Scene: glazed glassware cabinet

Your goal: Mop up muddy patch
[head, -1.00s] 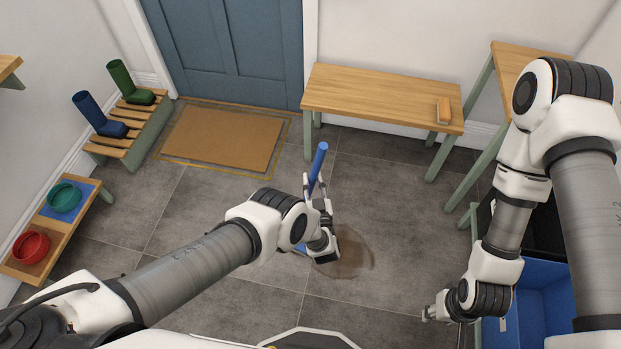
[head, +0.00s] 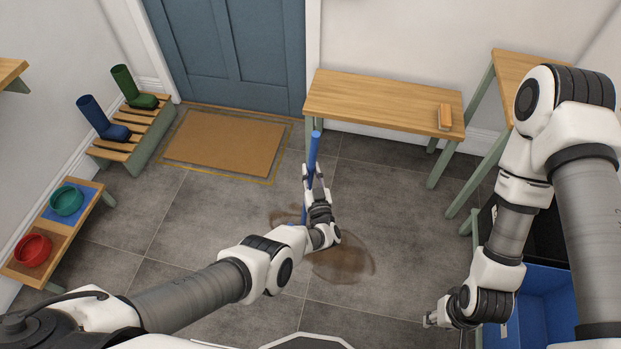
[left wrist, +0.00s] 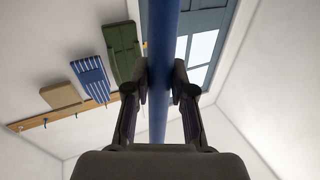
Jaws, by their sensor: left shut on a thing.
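My left gripper (head: 314,176) is shut on the upper part of a blue mop handle (head: 315,150), which stands nearly upright. In the left wrist view the handle (left wrist: 162,110) runs between the two dark fingers (left wrist: 160,82). The handle's lower end and any mop head are hidden behind my gripper and arm. The brown muddy patch (head: 345,262) lies on the grey tile floor just below and right of the gripper. A fainter brown smear (head: 284,216) shows left of the handle. My right gripper (head: 432,318) hangs at the lower right; its fingers are too small to judge.
A wooden bench (head: 380,101) with an orange-brown brush (head: 444,117) stands behind. A doormat (head: 225,143) lies before the blue door. A boot rack (head: 140,135) and a stand with bowls (head: 85,215) are at left, a blue bin (head: 540,300) at right.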

